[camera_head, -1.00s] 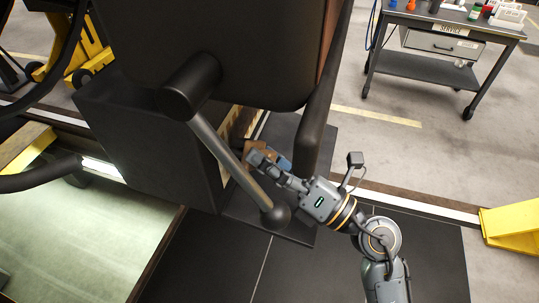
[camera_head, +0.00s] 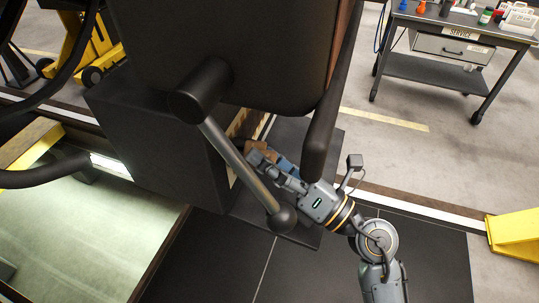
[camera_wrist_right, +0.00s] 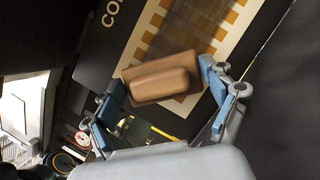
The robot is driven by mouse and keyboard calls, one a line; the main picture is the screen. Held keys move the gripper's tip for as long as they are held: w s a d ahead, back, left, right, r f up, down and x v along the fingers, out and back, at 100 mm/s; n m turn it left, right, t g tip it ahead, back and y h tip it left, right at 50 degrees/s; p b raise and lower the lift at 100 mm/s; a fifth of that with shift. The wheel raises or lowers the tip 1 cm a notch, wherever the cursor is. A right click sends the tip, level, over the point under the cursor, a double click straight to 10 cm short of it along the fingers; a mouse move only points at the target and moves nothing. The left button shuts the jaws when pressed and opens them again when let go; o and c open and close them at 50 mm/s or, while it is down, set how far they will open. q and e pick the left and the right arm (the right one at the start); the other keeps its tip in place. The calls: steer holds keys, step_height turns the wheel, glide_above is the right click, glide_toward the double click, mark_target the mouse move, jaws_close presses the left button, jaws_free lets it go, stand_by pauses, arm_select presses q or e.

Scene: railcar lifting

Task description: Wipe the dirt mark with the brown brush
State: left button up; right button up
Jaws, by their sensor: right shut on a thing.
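My right gripper (camera_head: 268,162) reaches in from the lower right, beside the dark lever with a ball end. It is shut on the brown brush (camera_head: 258,148), which is partly hidden in the head view. In the right wrist view the brush (camera_wrist_right: 160,78) sits between the two blue-padded fingers of the gripper (camera_wrist_right: 160,88). Beyond the brush is a pale panel with an orange checked border, and the dark brown streaked dirt mark (camera_wrist_right: 192,28) covers its middle. The brush overlaps the panel's lower part; I cannot tell whether it touches. My left gripper is not in view.
The dark lever (camera_head: 240,165) and a vertical dark handle (camera_head: 322,130) stand close around my right gripper. A dark box (camera_head: 160,140) is to the left. A service cart (camera_head: 430,70) stands at the upper right, and a yellow stand (camera_head: 515,235) at the right edge.

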steer(key=shift+a, duration=0.3)
steer(key=shift+w, duration=0.15)
steer(key=shift+w+d, duration=0.35)
steer(key=shift+w, duration=0.5)
steer(key=shift+w+d, duration=0.35)
steer(key=shift+w, duration=0.45)
steer(key=shift+w+d, duration=0.15)
steer(key=shift+w, duration=0.7)
steer(key=shift+w+d, duration=0.25)
steer(key=shift+w, duration=0.6)
steer(key=shift+w+d, duration=0.25)
steer(key=shift+w, duration=0.55)
steer(key=shift+w+d, duration=0.25)
steer(key=shift+w, duration=0.6)
steer(key=shift+w+d+b, duration=0.25)
steer(key=shift+w+d, duration=0.05)
steer(key=shift+w, duration=0.55)
steer(key=shift+w+d+b, duration=0.2)
steer(key=shift+w+d, duration=0.05)
steer(key=shift+w, duration=0.55)
steer(key=shift+w+d+b, duration=0.3)
steer(key=shift+w+b, duration=0.2)
steer(key=shift+w, duration=0.45)
steer(key=shift+w+d, duration=0.25)
steer(key=shift+w, duration=0.5)
